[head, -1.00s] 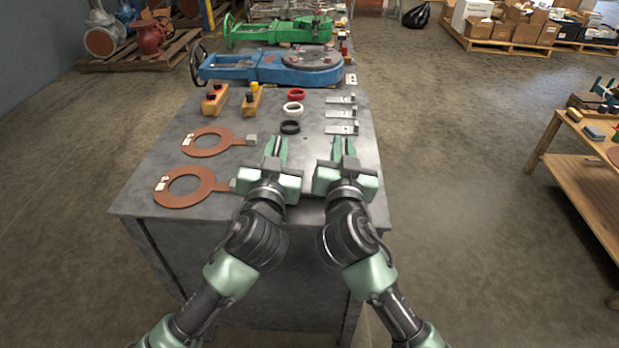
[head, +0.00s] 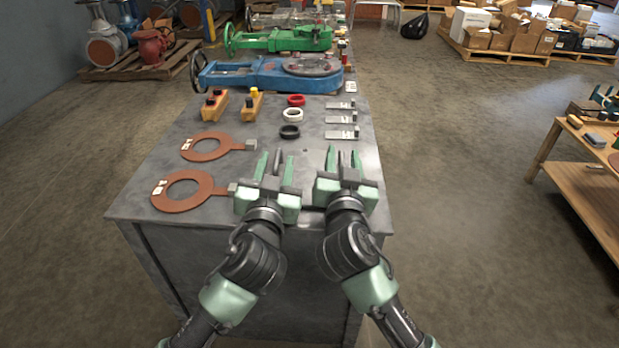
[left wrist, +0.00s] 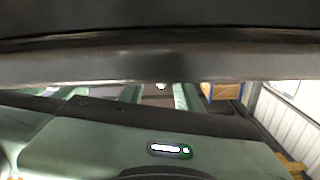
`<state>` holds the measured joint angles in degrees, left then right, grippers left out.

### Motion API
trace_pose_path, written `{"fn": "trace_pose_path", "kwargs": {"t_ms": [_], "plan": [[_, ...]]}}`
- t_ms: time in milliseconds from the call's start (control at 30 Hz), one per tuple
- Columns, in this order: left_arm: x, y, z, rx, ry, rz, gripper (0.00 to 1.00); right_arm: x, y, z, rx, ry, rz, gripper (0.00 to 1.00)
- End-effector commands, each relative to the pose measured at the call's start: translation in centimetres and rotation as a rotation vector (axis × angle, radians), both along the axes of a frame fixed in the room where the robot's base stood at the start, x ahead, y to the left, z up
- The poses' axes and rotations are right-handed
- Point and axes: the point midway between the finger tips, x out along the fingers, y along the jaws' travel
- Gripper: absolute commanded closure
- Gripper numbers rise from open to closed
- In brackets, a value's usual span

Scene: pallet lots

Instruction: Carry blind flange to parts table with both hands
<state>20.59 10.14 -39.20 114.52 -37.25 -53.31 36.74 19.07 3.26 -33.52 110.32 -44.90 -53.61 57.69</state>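A round grey disc (head: 312,66) with several reddish spots lies on the right end of the blue valve (head: 245,73) on the steel table (head: 150,175). It looks like the blind flange. My left gripper (head: 275,163) and right gripper (head: 343,160) are side by side over the near edge of the steel table, well short of the disc. Both have their fingers spread and hold nothing that I can see. The wooden table (head: 590,170) at the right edge looks like the parts table. In the left wrist view a dark, close surface fills the top, and no disc is recognisable.
Two brown ring gaskets (head: 183,190) lie left of my left gripper. Red, white and black rings (head: 289,132), metal pieces (head: 342,134) and yellow-orange blocks (head: 214,106) lie ahead. A green valve (head: 280,40) stands further back. Open floor (head: 450,180) separates the two tables.

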Motion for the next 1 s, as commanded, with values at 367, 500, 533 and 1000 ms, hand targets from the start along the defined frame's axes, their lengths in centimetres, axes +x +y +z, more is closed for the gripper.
{"fn": "trace_pose_path", "kwargs": {"t_ms": [367,500,533,1000], "plan": [[-7.8,0.7,-0.2,-0.002,0.006,0.002,0.66,0.0,0.0,0.0,0.000,0.001,0.000,0.65],[-9.4,0.8,-0.1,-0.001,0.005,0.002,0.66,0.0,0.0,0.0,0.000,0.001,0.000,0.65],[-9.6,0.8,-0.1,-0.001,0.004,0.002,0.66,0.0,0.0,-0.1,0.000,0.001,0.000,0.65],[-10.0,0.8,-0.1,0.001,0.002,0.004,0.66,-7.1,0.6,-0.2,0.005,0.005,0.001,0.65]]}}
